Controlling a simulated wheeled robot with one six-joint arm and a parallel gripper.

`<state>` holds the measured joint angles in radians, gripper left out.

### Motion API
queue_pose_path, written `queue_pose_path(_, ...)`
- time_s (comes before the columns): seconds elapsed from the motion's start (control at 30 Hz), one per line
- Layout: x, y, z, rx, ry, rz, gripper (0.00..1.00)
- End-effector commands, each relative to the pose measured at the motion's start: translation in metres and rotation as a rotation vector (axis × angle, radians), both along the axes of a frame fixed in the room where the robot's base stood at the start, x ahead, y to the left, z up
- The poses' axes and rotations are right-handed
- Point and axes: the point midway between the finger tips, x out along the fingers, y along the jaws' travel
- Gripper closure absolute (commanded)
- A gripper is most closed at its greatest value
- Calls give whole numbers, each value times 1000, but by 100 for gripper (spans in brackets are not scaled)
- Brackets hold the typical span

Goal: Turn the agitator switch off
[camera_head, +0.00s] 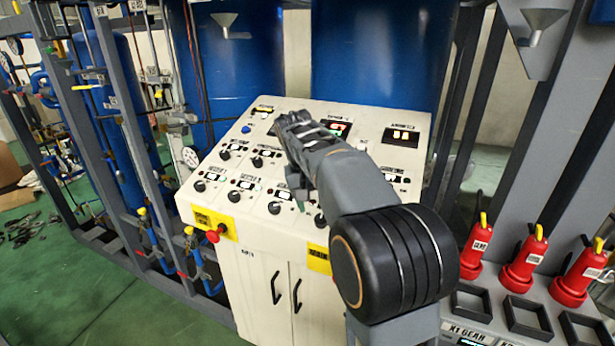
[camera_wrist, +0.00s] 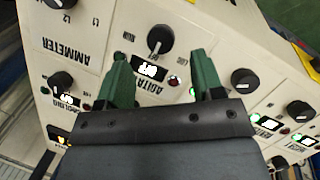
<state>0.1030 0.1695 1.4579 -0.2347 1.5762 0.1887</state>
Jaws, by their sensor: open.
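The control panel (camera_head: 235,150) is a white sloped console with rows of black rotary knobs. In the wrist view, one black knob (camera_wrist: 160,40) with a white pointer line lies ahead of the gap between my green fingertips. Below it are a small lit display and a partly covered label that may read "AGITA", so it may be the agitator switch. My gripper (camera_wrist: 162,56) is open and empty, its fingers either side of that display; contact with the panel cannot be told. In the head view my gripper (camera_head: 293,126) is over the panel's upper middle, and my arm hides knobs beneath.
Other knobs stand close by, left (camera_wrist: 62,82) and right (camera_wrist: 244,80) in the wrist view. A red emergency button (camera_head: 215,233) is on the panel's front left. Red extinguisher-like bottles (camera_head: 524,258) stand at right. Blue tanks (camera_head: 235,60) rise behind.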

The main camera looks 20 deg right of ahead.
Motion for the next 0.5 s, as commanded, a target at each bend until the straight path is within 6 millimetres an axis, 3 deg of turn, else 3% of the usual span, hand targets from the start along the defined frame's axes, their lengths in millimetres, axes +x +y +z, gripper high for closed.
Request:
queue_pose_path(0.2,5,10,43,0,-2,1,39)
queue_pose_path(0.5,7,17,75,-1,1,0,39)
